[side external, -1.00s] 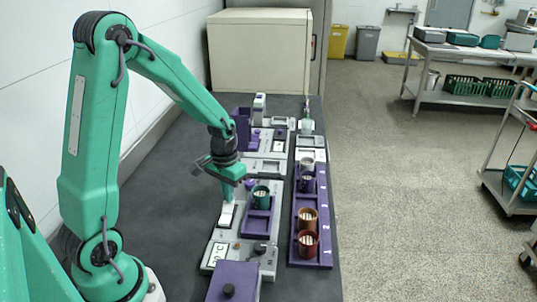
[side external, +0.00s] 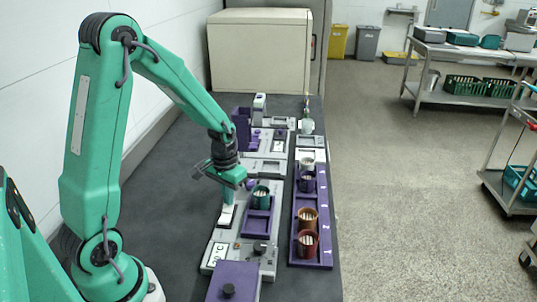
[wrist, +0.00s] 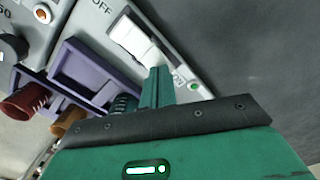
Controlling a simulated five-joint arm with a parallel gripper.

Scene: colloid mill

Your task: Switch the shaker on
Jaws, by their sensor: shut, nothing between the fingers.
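A small green light (wrist: 194,87) shows beside ON. My gripper (wrist: 158,72) is shut and empty, with its fingertips at the ON end of the rocker. I cannot tell whether they touch it, and they partly cover that end. In the side view my gripper (side external: 226,202) points down above the switch.
A purple rack (side external: 312,262) with several cups stands to the right of the shaker. A purple box with a black knob (side external: 229,290) is in front. More grey units stand behind, before a large beige cabinet (side external: 260,55). The dark bench (side external: 170,190) is clear on the left.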

